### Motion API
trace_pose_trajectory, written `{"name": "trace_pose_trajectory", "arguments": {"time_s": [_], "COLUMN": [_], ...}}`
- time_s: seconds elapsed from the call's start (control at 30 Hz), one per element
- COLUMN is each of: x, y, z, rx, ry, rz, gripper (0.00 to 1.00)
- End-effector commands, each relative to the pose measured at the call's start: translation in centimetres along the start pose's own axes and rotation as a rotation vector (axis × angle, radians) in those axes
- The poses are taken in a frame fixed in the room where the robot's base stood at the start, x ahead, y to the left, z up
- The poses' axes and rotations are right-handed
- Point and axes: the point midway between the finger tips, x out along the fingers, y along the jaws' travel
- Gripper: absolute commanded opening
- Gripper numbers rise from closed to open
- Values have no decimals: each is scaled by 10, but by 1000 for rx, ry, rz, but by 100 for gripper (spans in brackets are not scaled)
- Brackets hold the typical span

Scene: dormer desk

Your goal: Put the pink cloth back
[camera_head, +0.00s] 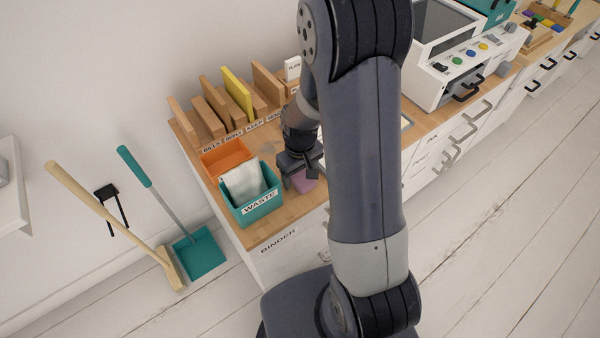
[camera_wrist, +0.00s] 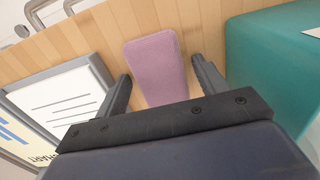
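The pink cloth (camera_wrist: 155,68) is a flat, folded-looking pad on the wooden desk top. In the head view a small part of the pink cloth (camera_head: 304,184) shows just below my gripper (camera_head: 298,172), beside the teal WASTE bin. In the wrist view my gripper (camera_wrist: 160,72) is open, one finger on each side of the cloth, with gaps between fingers and cloth. I cannot tell how high the fingertips are above the desk. The near end of the cloth is hidden behind the gripper body.
The teal WASTE bin (camera_head: 262,209) holding white material stands close left, with an orange bin (camera_head: 226,157) behind it. A grey-framed sheet (camera_wrist: 62,98) lies left in the wrist view. Wooden dividers (camera_head: 212,103) line the wall. A broom (camera_head: 110,212) and teal dustpan (camera_head: 200,255) are at left.

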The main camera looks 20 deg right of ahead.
Motion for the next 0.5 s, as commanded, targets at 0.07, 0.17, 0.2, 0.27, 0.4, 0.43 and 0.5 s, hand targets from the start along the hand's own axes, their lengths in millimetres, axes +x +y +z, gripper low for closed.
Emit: {"name": "trace_pose_trajectory", "arguments": {"time_s": [0.07,0.17,0.2,0.27,0.4,0.43,0.5], "x": [0,0,0,-1,-10,-14,-25], "y": [0,0,0,0,0,0,0], "z": [0,0,0,0,-1,-1,-1], "rx": [0,0,0,0,0,0,0], "ry": [0,0,0,0,3,3,5], "rz": [0,0,0,0,1,1,2], "gripper": [71,71,71,71,71,71,71]}}
